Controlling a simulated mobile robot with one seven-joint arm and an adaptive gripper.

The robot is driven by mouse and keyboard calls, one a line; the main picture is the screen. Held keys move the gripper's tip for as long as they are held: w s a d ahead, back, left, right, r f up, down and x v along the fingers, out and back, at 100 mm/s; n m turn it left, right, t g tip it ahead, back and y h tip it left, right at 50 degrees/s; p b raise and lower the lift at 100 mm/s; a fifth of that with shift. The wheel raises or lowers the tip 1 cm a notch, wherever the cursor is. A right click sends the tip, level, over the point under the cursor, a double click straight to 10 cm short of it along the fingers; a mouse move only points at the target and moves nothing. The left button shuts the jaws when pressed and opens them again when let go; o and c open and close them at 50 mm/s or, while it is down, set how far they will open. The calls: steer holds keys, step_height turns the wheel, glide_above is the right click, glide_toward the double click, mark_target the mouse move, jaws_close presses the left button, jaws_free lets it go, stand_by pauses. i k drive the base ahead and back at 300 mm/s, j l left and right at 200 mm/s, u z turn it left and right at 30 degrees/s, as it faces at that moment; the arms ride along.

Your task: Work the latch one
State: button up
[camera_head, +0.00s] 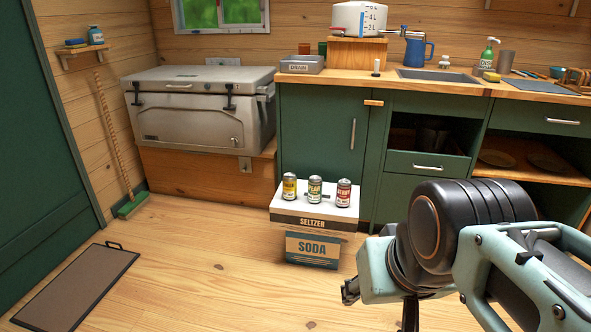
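The grey cooler (200,110) stands at the back left with its lid down. Its front has two black latches, a left latch (137,92) and a right latch (229,97); both hang over the seam between lid and body. A small wooden catch (373,102) sits at the top of the closed green cabinet door (320,135), beside the drawer fronts. Which of these is "latch one" is not marked. My gripper (380,303) is at the lower right, over the floor and well apart from the cooler and cabinet. Its black fingers are spread, with nothing seen between them.
A soda carton (312,250) with three cans on top stands on the floor before the cabinet. The cooler rests on a wooden bench (195,177). A broom (115,150) leans at the left wall, and a mat (75,288) lies front left. The floor between is clear.

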mark_target(135, 84)
steer(key=k+j, duration=0.2)
steer(key=k, duration=0.35)
steer(key=j+z, duration=0.25)
steer(key=j, duration=0.75)
steer(key=j+z, duration=0.25)
steer(key=j, duration=0.7)
steer(key=i+l, duration=0.9)
steer(key=i, duration=0.05)
